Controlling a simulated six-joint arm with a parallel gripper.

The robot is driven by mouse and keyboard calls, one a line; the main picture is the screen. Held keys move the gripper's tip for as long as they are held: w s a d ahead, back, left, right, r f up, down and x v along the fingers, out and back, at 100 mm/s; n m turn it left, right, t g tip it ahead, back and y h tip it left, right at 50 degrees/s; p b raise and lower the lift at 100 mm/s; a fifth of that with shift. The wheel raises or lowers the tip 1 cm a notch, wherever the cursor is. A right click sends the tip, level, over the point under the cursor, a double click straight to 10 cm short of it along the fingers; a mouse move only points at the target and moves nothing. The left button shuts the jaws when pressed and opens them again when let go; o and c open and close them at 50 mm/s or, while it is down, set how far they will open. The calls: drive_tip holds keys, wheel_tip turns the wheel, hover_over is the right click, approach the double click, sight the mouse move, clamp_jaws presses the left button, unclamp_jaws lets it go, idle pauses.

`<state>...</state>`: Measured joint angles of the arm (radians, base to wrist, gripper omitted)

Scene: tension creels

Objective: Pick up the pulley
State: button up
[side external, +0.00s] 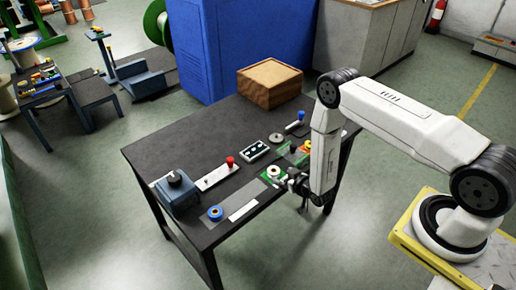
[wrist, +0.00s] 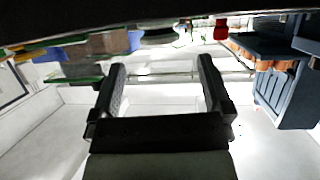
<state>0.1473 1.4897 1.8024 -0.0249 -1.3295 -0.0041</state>
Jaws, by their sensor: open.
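Several round parts lie on the black table (side external: 215,128) in the side view. A cream ring-shaped part (side external: 273,171) sits on a green plate close to my gripper. A blue ring-shaped part (side external: 215,212) lies at the front edge, and a grey disc (side external: 276,138) lies farther back. I cannot tell for sure which one is the pulley. My gripper (side external: 290,182) is at the table's near right edge, just right of the cream part. In the wrist view my gripper (wrist: 163,68) is open, with nothing visible between its two fingers.
A wooden box (side external: 270,83) stands at the back of the table. A blue-grey block with a black knob (side external: 177,192) stands at the left corner. A red-knobbed plate (side external: 217,173) and a dark panel (side external: 254,151) lie between. The table's back left is clear.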

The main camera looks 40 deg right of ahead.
sight(272, 169)
drive_tip(key=shift+w+f, duration=0.3)
drive_tip(key=shift+w, duration=0.35)
drive_tip(key=shift+w+d, duration=0.1)
drive_tip(key=shift+x, duration=2.45)
drive_tip(key=c, duration=1.3)
drive_tip(key=shift+o, duration=0.2)
drive_tip(key=shift+r, duration=0.15)
drive_tip(key=shift+r, duration=0.7)
drive_tip(key=s+a+r, duration=0.1)
drive_tip(key=s+r, duration=1)
drive_tip(key=s, duration=0.3)
drive_tip(key=shift+a, duration=0.25)
